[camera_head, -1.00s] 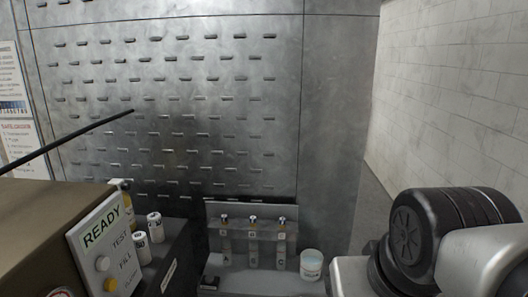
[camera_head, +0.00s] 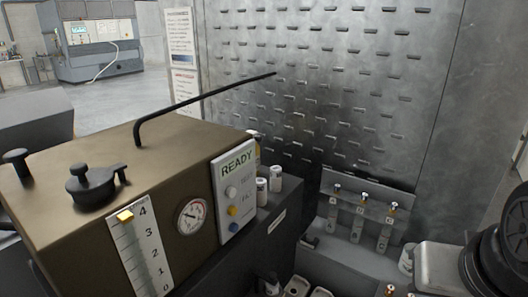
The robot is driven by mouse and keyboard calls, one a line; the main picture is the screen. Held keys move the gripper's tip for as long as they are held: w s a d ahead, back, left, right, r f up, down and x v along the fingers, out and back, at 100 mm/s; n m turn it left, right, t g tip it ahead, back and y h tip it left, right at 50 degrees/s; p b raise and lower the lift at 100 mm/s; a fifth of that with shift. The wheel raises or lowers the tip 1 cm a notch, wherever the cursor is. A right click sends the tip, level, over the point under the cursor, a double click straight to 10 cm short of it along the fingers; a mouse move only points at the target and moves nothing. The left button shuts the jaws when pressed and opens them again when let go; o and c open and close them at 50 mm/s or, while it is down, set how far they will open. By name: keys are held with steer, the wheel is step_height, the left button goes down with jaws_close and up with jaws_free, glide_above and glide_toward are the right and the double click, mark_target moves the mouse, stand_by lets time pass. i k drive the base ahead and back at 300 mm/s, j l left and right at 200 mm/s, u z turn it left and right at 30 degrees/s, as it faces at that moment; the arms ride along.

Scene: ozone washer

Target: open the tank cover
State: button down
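A brown tank (camera_head: 150,170) stands at the left, with its top and front visible. A round black cap with a knob and a side tab (camera_head: 95,188) sits flat on its top; it looks like the tank cover, and it is shut. A black bent rod (camera_head: 205,98) rises from the tank top and reaches right. A smaller black knob (camera_head: 17,162) is at the tank's left end. My gripper is not in view; only part of my arm shows at the lower right edge, well apart from the tank.
The tank front has a level scale (camera_head: 143,255), a gauge (camera_head: 191,216) and a READY panel (camera_head: 234,190). Small white bottles (camera_head: 268,184) stand behind it. A rack with several valves (camera_head: 362,212) is at right. A perforated metal wall (camera_head: 340,90) closes the back.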

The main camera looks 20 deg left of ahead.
mark_target(85, 180)
steer(key=u, duration=1.4)
